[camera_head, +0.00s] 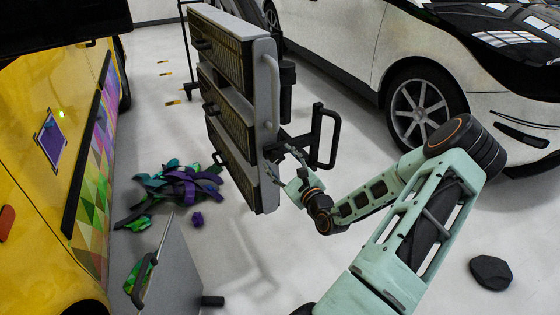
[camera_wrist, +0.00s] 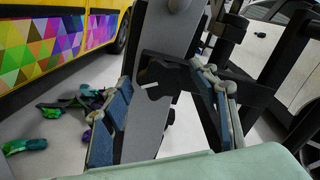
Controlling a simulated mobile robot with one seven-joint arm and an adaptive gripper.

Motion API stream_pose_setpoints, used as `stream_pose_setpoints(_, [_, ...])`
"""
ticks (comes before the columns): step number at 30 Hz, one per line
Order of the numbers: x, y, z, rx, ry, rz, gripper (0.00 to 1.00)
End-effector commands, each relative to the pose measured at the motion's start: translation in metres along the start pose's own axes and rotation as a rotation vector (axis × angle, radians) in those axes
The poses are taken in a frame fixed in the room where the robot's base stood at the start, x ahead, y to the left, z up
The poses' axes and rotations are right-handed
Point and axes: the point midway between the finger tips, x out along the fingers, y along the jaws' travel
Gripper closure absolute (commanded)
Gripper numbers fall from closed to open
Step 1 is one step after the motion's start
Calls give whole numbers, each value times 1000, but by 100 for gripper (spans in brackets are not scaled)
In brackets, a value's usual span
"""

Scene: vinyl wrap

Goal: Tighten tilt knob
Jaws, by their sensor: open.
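The tilt knob (camera_wrist: 155,82) is a black, lobed knob with a white mark on the side of a grey lamp frame in the wrist view. My gripper (camera_wrist: 162,108) is open, with one blue-padded finger left of the knob and the other to its right. The knob appears beyond and between the fingers; I cannot tell whether they touch it. In the head view my gripper (camera_head: 284,164) is at the lower right side of the lamp panel (camera_head: 237,120). The knob is not clear there.
A black handle bar (camera_head: 325,137) stands close to the right of my gripper. A yellow vehicle (camera_head: 40,130) is at left and a white car (camera_head: 365,45) behind. Purple and green wrap scraps (camera_head: 180,185) lie on the floor.

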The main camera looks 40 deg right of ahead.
Motion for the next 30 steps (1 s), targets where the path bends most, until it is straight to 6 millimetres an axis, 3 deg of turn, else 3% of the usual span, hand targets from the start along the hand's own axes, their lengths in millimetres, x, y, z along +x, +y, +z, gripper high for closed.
stream_pose_setpoints(2, [0, 0, 0, 0, 0, 0, 47])
stream_pose_setpoints(13, [0, 0, 0, 0, 0, 0, 87])
stream_pose_setpoints(23, [0, -1, 3, 51, 0, 1, 87])
stream_pose_setpoints(30, [0, -3, 5, 201, 1, 1, 87])
